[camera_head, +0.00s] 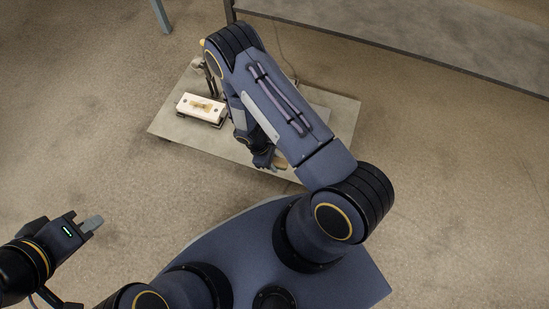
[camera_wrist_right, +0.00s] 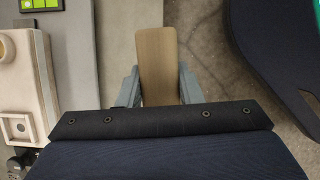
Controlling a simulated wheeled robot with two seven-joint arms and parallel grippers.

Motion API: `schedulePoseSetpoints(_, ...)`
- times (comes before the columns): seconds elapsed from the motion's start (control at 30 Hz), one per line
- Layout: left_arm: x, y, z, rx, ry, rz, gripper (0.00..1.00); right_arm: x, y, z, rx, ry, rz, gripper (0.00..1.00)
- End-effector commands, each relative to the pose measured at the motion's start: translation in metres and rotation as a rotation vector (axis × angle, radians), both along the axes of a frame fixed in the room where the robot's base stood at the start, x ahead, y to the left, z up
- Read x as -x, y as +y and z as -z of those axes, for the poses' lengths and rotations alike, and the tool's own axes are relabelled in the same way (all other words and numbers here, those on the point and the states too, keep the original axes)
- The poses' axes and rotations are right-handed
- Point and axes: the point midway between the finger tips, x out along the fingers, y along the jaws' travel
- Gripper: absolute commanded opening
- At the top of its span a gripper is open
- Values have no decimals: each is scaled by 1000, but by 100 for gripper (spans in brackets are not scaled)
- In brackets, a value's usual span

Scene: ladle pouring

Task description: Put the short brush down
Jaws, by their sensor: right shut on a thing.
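My right gripper (camera_wrist_right: 158,92) is shut on the short brush (camera_wrist_right: 160,55), seen in the right wrist view as a flat, light-wood piece between the two grey fingers. No bristles can be made out. In the head view the brush (camera_head: 281,165) shows as a small tan piece beside my right gripper (camera_head: 266,159), near the front edge of the low grey table (camera_head: 170,128). I cannot tell whether the brush touches the table. My left gripper (camera_head: 91,225) is away to the left, over the floor; its fingers are seen too edge-on to tell their opening.
My right arm hides the table's middle. A larger grey table (camera_head: 430,35) stands behind.

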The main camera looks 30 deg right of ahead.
Motion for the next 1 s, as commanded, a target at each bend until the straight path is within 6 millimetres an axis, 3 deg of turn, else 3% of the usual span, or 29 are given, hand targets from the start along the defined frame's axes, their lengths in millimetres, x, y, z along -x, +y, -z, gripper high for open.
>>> schedulePoseSetpoints(0.07, 0, 0, 14, 0, 0, 0, 0, -18, -11, 15, 0, -4, 7, 0)
schedulePoseSetpoints(0.2, 0, 0, 29, 0, 0, 0, 0, -35, -21, 43, -2, -1, 2, 0)
schedulePoseSetpoints(0.3, 0, 0, 34, 0, 0, 0, 0, -43, -26, 53, 0, -1, 2, 0)
schedulePoseSetpoints(0.53, 0, 0, 40, 0, 0, 0, 0, -52, -31, 63, 0, 0, 0, 0)
schedulePoseSetpoints(0.73, 0, 0, 56, 0, 0, 0, 0, -55, -33, 92, 0, 2, -1, 0)
schedulePoseSetpoints(1.0, 0, 0, 55, 0, 0, 0, 0, -55, -33, 92, 0, 0, 0, 0)
